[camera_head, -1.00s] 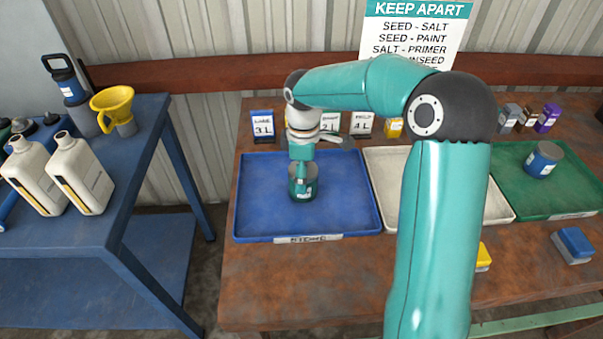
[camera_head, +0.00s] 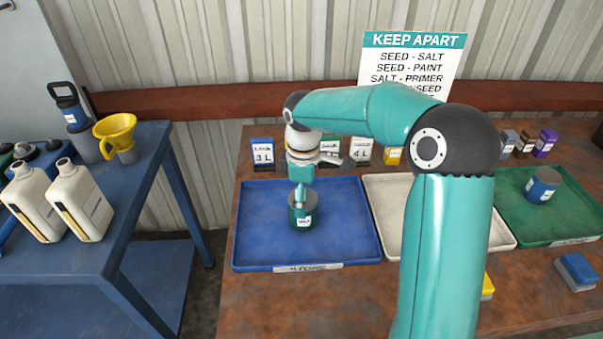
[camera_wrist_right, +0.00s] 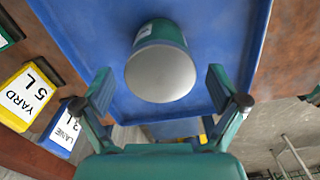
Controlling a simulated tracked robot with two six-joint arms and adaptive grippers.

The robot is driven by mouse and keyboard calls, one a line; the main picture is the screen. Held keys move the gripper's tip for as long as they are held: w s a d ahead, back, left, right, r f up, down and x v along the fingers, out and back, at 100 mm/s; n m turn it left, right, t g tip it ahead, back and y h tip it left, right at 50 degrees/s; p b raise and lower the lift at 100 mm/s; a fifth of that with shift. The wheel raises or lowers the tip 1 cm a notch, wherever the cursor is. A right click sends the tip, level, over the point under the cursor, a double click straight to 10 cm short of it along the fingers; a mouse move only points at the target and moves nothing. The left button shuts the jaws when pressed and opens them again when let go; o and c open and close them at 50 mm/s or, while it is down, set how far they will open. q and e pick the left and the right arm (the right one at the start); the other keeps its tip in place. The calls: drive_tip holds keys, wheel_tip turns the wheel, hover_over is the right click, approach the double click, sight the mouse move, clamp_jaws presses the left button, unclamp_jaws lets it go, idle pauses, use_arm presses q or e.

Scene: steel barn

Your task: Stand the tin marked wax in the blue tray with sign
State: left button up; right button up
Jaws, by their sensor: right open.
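A dark green tin (camera_head: 302,214) with a grey top and a white label stands upright in the blue tray (camera_head: 345,250); its label is too small to read surely. The blue tray has a white sign on its front rim, also too small to read. My right gripper (camera_head: 301,190) is open just above the tin, pointing down. In the right wrist view the tin (camera_wrist_right: 160,68) sits between and beyond the spread fingers (camera_wrist_right: 157,88), with clear gaps on both sides. My left gripper is not in view.
A white tray (camera_head: 382,215) and a green tray (camera_head: 561,227) holding a blue tin (camera_head: 543,185) lie to the right. A "keep apart" sign (camera_head: 412,60) hangs at the back. A blue side table (camera_head: 150,160) holds white jugs (camera_head: 80,203) and a yellow funnel (camera_head: 116,133).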

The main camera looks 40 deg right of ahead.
wheel_tip(320, 180, up, 10)
drive_tip(key=shift+p, duration=0.3)
idle(0.5)
